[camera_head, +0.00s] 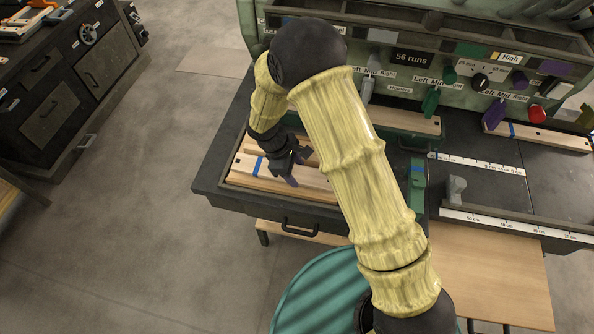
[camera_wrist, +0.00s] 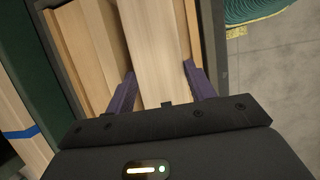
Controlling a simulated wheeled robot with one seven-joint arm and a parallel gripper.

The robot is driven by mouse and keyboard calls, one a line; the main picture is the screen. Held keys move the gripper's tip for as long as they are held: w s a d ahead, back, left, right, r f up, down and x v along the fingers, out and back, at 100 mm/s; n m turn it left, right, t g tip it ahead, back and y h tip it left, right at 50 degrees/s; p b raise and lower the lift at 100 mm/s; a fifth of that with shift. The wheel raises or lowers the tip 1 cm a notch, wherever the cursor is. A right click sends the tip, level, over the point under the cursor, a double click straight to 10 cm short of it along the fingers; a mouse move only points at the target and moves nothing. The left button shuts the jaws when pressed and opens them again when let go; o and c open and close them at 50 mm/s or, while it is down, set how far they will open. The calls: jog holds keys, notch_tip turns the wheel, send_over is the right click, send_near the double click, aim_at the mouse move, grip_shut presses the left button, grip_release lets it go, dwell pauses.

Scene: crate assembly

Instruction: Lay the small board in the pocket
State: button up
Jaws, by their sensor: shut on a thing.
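My gripper (camera_wrist: 160,88) has its two purple fingers on either side of a pale wooden board (camera_wrist: 157,40), shut on its edges. The board runs away from me up the wrist view, and its far end is out of frame. Other wooden pieces (camera_wrist: 84,50) lie beside and below it, inside a dark-walled tray (camera_wrist: 212,35). In the head view my gripper (camera_head: 295,169) is over this tray at the table's left front, above long pale boards (camera_head: 300,193). I cannot tell there which piece is held, nor make out an empty pocket.
The workbench has a rear panel with labels and coloured handles. A green clamp-like block (camera_head: 417,185) and a grey peg (camera_head: 456,188) stand right of my arm. Another board (camera_head: 550,137) lies at far right. A dark cabinet (camera_head: 60,90) stands left across open floor.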

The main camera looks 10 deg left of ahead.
jog(key=shift+s+d+f+g+p, duration=0.25)
jog(key=shift+s+f, duration=0.2)
jog(key=shift+f, duration=0.25)
jog(key=shift+s+d+f+g+p, duration=0.15)
jog(key=shift+s+f+p, duration=0.1)
jog(key=shift+s+f, duration=0.35)
jog(key=shift+w+f, duration=0.1)
jog(key=shift+w, duration=0.05)
jog(key=o, duration=1.1)
jog(key=shift+o, duration=0.2)
jog(key=shift+h, duration=0.3)
jog(key=shift+w+r+p, duration=0.25)
jog(key=shift+r+p, duration=0.35)
jog(key=shift+r, duration=0.1)
jog(key=shift+w+r+p, duration=0.25)
jog(key=shift+r+p, duration=0.4)
jog(key=shift+w+r+p, duration=0.25)
jog(key=shift+r+p, duration=0.35)
jog(key=shift+r, duration=0.1)
jog(key=shift+a+r+p, duration=0.15)
jog(key=shift+r+p, duration=0.8)
jog(key=shift+r, duration=0.35)
jog(key=shift+a+r+p, duration=0.1)
jog(key=shift+r+p, duration=0.8)
jog(key=shift+r, duration=0.35)
